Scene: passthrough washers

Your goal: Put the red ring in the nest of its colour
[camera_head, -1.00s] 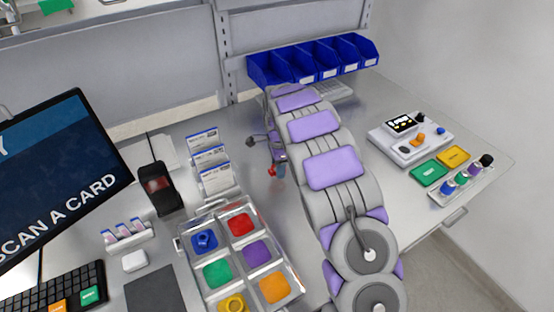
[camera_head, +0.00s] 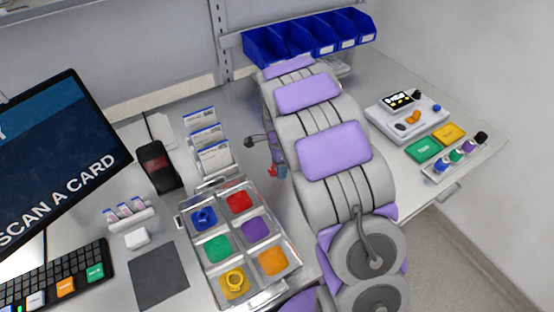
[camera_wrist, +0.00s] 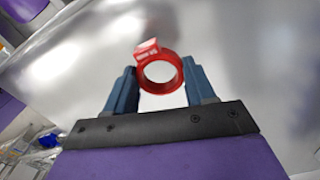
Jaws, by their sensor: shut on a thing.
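The red ring (camera_wrist: 160,73) is between the two blue fingers of my gripper (camera_wrist: 158,88) in the wrist view. The gripper is shut on it and holds it near the fingertips. In the head view a small part of the red ring (camera_head: 272,171) shows at the left edge of my arm, which hides most of the gripper. The clear tray (camera_head: 183,221) has coloured nests. The red nest (camera_head: 239,201) is in its far right compartment and looks empty.
A blue ring (camera_head: 204,217) and a yellow ring (camera_head: 235,282) sit in the tray's left compartments. The green (camera_head: 217,248), purple (camera_head: 255,229) and orange (camera_head: 273,261) nests look empty. Card holders (camera_head: 211,150) stand behind the tray. Blue bins (camera_head: 305,42) are at the back.

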